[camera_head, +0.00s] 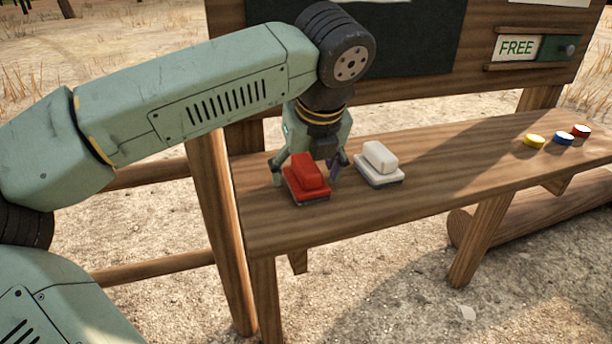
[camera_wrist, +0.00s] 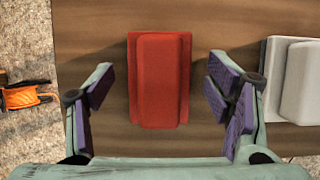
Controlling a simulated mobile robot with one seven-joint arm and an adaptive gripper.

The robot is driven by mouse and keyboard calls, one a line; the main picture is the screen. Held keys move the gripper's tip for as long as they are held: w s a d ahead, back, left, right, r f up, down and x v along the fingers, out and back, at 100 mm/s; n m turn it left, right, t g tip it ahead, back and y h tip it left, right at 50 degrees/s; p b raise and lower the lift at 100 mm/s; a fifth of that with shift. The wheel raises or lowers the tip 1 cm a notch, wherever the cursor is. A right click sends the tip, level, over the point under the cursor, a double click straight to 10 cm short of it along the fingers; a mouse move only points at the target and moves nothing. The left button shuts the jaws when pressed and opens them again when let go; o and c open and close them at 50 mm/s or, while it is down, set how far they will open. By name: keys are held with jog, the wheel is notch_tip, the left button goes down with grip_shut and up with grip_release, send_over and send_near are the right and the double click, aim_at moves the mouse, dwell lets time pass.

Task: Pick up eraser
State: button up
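A red eraser (camera_head: 306,180) with a raised grip block lies on the wooden bench near its left end. It also shows in the wrist view (camera_wrist: 160,82), centred between my fingers. A white eraser (camera_head: 379,162) of the same shape lies to its right and is partly cut off at the right edge of the wrist view (camera_wrist: 297,80). My gripper (camera_head: 308,172) is open, with its fingers on either side of the red eraser. In the wrist view, gaps show between the purple pads (camera_wrist: 165,100) and the red eraser. The fingers hold nothing.
The wooden bench (camera_head: 440,160) is clear between the white eraser and the yellow (camera_head: 534,141), blue (camera_head: 563,138) and red (camera_head: 581,131) round pieces at the right. A dark board (camera_head: 420,40) rises behind it. An orange coil (camera_wrist: 20,97) lies beyond the bench's left edge.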

jog(key=c, duration=1.2)
